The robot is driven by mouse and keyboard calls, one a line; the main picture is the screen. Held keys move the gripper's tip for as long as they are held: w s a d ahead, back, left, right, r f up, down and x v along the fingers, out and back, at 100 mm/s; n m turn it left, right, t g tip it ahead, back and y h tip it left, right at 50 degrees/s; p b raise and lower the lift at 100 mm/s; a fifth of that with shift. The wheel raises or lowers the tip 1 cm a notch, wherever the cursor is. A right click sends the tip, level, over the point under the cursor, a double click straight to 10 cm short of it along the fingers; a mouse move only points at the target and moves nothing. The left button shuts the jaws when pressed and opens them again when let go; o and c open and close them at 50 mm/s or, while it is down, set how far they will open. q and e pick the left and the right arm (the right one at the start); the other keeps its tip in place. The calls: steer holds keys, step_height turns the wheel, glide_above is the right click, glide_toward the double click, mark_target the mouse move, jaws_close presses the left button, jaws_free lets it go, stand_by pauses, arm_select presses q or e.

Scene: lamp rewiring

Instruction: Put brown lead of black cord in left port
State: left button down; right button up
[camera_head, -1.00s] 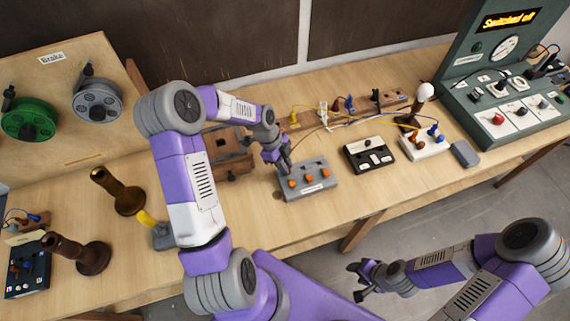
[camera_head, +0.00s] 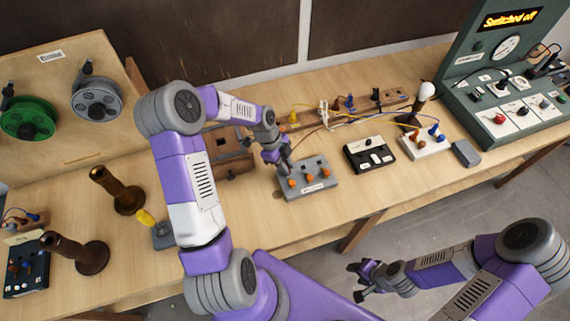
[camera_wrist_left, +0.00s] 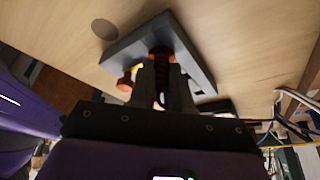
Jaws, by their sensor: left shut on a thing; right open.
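A grey box (camera_head: 318,187) with orange-brown terminals on top lies on the wooden bench, near its front edge. My left gripper (camera_head: 286,170) is over the left end of this box, pointing down. In the left wrist view the left gripper (camera_wrist_left: 161,68) is shut on an orange-brown piece, seemingly the brown lead (camera_wrist_left: 162,55), against the grey box (camera_wrist_left: 190,50). The fingers hide most of it, so I cannot tell whether it is seated in the port. A brown wire (camera_head: 308,131) runs behind the gripper. My right gripper (camera_head: 362,281) is open and empty, off the bench's front.
A black switch box (camera_head: 370,155) and a white box (camera_head: 425,147) with brown and blue plugs stand right of the grey box. Loose wires (camera_head: 365,119) lie behind them. Brown lamp stands (camera_head: 118,190) and a reel board (camera_head: 65,130) are at left.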

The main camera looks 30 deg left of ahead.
arm_select(q)
steer(key=shift+f, duration=0.2)
steer(key=c, duration=1)
jaws_free()
steer(key=v, duration=0.7)
steer(key=shift+a+r, duration=0.1)
steer(key=shift+r, duration=0.2)
